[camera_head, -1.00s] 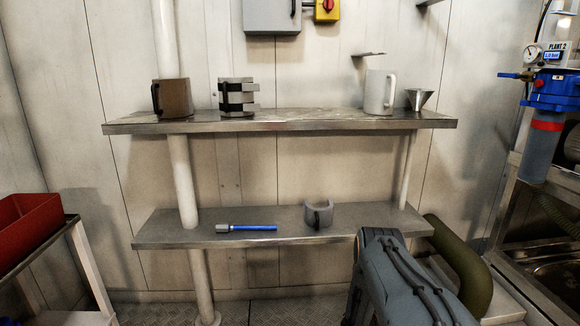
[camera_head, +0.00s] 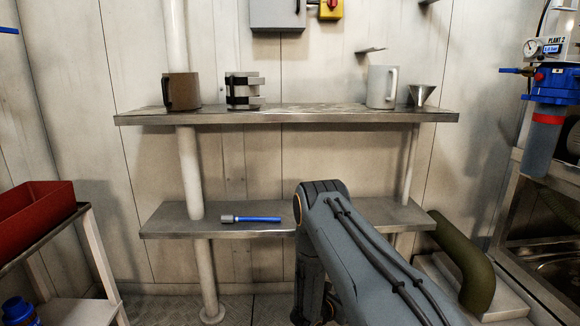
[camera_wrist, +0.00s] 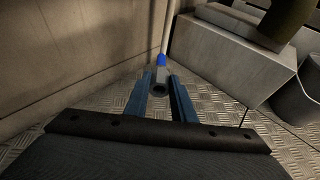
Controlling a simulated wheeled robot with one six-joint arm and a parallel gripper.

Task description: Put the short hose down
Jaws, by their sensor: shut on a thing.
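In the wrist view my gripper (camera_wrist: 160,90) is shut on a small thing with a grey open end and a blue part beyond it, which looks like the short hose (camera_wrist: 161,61). Most of its length is hidden or foreshortened. The fingers point toward the patterned metal floor (camera_wrist: 120,101), beside a pale block. In the head view my arm fills the lower middle, and my gripper and the held thing are out of sight there. A blue rod with a grey end (camera_head: 260,220) lies on the lower shelf (camera_head: 172,225), left of my arm.
The upper shelf (camera_head: 285,117) holds a brown mug (camera_head: 182,91), a banded grey holder (camera_head: 243,91), a white jug (camera_head: 381,87) and a funnel (camera_head: 421,95). A green pipe (camera_head: 468,262) and pale block (camera_head: 500,296) stand right. A red bin (camera_head: 35,215) is left.

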